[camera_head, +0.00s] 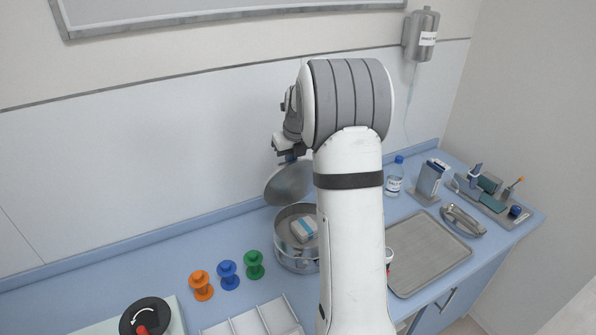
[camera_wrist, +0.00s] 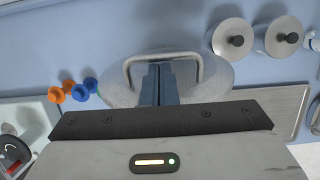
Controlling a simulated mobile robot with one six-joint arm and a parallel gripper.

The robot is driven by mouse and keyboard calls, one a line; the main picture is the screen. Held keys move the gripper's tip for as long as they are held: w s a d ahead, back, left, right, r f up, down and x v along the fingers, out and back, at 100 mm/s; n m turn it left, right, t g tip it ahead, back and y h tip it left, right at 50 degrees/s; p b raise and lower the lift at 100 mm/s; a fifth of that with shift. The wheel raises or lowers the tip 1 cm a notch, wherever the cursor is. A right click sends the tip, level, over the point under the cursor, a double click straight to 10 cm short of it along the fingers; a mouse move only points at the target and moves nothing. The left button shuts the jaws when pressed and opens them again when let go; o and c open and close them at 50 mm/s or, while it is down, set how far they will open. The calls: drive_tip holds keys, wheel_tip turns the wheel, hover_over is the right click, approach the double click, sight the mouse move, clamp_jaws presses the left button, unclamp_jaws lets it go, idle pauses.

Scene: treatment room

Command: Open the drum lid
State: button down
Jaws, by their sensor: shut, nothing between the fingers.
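The metal drum (camera_head: 285,250) stands on the blue counter in the head view, partly behind my arm. It is uncovered, and a white and blue packet (camera_head: 303,228) shows inside. Its round lid (camera_head: 287,185) is tilted steeply up above the drum's back left side. In the wrist view the lid (camera_wrist: 215,78) fills the upper middle, with its bar handle (camera_wrist: 165,53) across it. My gripper (camera_wrist: 157,75) is shut and empty, its blue fingers close to the handle; I cannot tell whether they touch it. In the head view my gripper (camera_head: 290,157) is by the lid's upper edge.
Orange (camera_head: 201,286), blue (camera_head: 228,275) and green (camera_head: 254,265) spools stand left of the drum. A white divided tray (camera_head: 250,320) lies in front. A metal tray (camera_head: 430,253) lies right of my arm. Two knobbed canisters (camera_wrist: 231,38) (camera_wrist: 280,38) show in the wrist view.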

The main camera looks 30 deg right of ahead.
drive_tip(key=w+g, duration=0.4)
drive_tip(key=w, duration=0.2)
drive_tip(key=shift+w+f, duration=0.2)
drive_tip(key=shift+f, duration=0.1)
idle(0.5)
